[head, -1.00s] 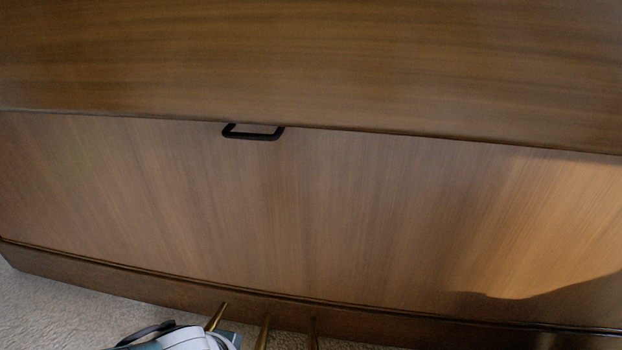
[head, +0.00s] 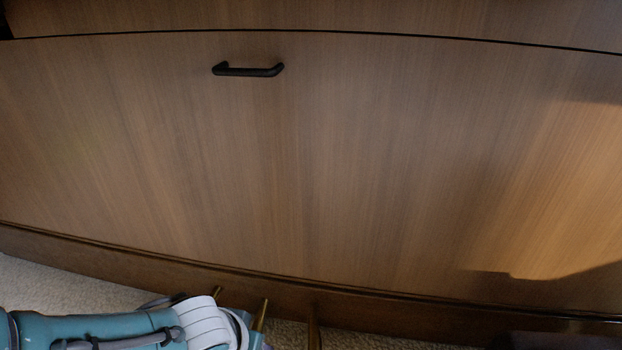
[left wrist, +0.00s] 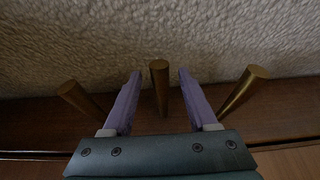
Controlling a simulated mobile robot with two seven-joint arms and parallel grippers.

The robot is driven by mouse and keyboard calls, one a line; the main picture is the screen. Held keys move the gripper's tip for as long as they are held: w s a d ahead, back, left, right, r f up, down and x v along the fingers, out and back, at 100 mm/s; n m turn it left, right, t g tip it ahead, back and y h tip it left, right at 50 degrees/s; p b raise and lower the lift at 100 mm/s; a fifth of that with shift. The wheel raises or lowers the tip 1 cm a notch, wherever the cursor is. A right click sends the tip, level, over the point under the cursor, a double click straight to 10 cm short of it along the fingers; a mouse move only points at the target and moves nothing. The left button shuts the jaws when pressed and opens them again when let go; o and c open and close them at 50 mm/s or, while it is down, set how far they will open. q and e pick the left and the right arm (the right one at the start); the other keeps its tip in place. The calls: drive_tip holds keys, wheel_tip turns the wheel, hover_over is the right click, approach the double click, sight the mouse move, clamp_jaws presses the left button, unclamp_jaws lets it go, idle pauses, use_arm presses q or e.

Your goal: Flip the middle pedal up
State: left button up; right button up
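Three brass pedals stick out from the piano's base. In the left wrist view the middle pedal (left wrist: 159,85) stands between the two purple fingers of my left gripper (left wrist: 160,74). The fingers are open, one on each side of it, with a visible gap to both. The left pedal (left wrist: 78,97) and right pedal (left wrist: 243,88) lie outside the fingers. In the head view the middle pedal (head: 261,314) shows beside my white and teal left wrist at the bottom; the fingers are hidden there. My right gripper is not in view.
The wooden lower panel (head: 330,170) with a black handle (head: 248,70) rises above the pedals. A dark base board (head: 140,266) runs below it. Pale carpet (head: 60,287) lies in front.

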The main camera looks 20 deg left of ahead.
use_arm(q)
clamp_jaws()
drive_tip(key=shift+s, duration=0.1)
idle(1.0)
